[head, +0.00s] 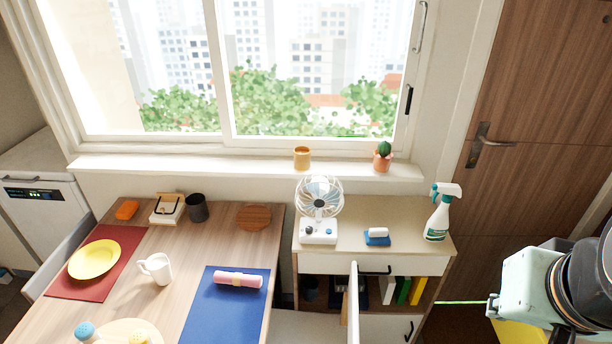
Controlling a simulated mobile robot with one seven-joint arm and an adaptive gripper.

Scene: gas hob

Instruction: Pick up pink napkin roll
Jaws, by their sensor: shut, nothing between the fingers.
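The pink napkin roll (238,280) lies on its side on the blue placemat (222,316), on the right part of the wooden table. A darker band wraps its middle. Nothing touches it from above. Part of my arm shows at the right edge of the head view, in front of the door and well to the right of the roll. My gripper's fingers are not visible in this view.
A white mug (156,268) stands left of the roll, beside a yellow plate (94,259) on a red placemat (75,286). A dark cup (197,208) and round wooden coaster (254,217) stand behind. Right of the table, a cabinet (402,243) holds a fan (319,209) and spray bottle (440,214).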

